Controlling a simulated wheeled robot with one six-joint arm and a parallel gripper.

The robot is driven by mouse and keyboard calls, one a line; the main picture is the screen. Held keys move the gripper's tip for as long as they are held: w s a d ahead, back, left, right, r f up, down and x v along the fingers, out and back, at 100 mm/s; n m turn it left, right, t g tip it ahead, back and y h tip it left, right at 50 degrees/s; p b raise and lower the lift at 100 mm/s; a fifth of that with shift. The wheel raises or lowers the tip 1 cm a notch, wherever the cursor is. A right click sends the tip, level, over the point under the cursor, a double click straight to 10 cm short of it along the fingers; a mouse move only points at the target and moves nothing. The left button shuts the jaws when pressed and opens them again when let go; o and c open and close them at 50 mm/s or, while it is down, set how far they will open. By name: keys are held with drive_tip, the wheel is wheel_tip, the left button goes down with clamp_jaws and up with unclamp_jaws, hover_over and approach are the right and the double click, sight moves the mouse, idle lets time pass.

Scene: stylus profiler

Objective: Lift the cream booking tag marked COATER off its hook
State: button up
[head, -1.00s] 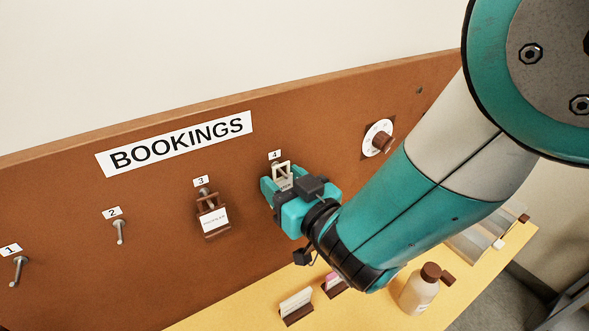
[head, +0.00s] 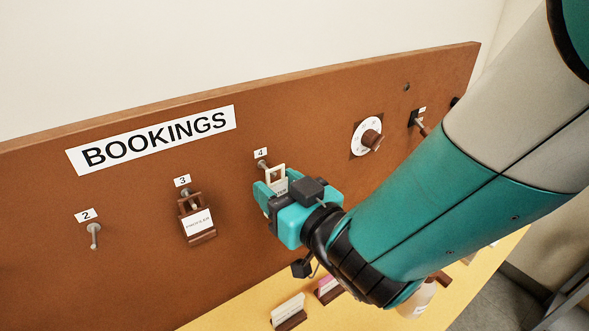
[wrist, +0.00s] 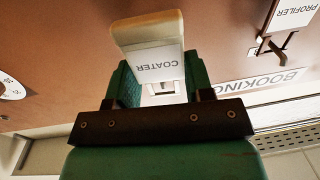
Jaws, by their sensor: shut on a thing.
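The cream booking tag (head: 275,175) is in front of hook 4 (head: 263,165) on the brown board. Its square loop shows above my gripper (head: 272,192), and its white label is partly covered by the jaws. In the wrist view the tag (wrist: 148,30) fills the space between the green fingers (wrist: 155,75), and its label reads COATER upside down. My gripper is shut on it. The loop looks a little forward and right of the hook's tip; I cannot tell whether the hook still passes through it.
A brown PROFILER tag (head: 197,222) hangs on hook 3 to the left. Hook 2 (head: 94,235) is bare. A white dial (head: 367,137) and a switch (head: 418,122) are on the board to the right. Below, a yellow shelf (head: 235,315) holds card stands (head: 289,310) and a bottle (head: 418,302).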

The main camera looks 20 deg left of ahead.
sight(275, 189)
drive_tip(key=shift+b+v, duration=2.5)
drive_tip(key=shift+b, duration=0.35)
drive_tip(key=shift+s+d, duration=0.2)
drive_tip(key=shift+s, duration=0.2)
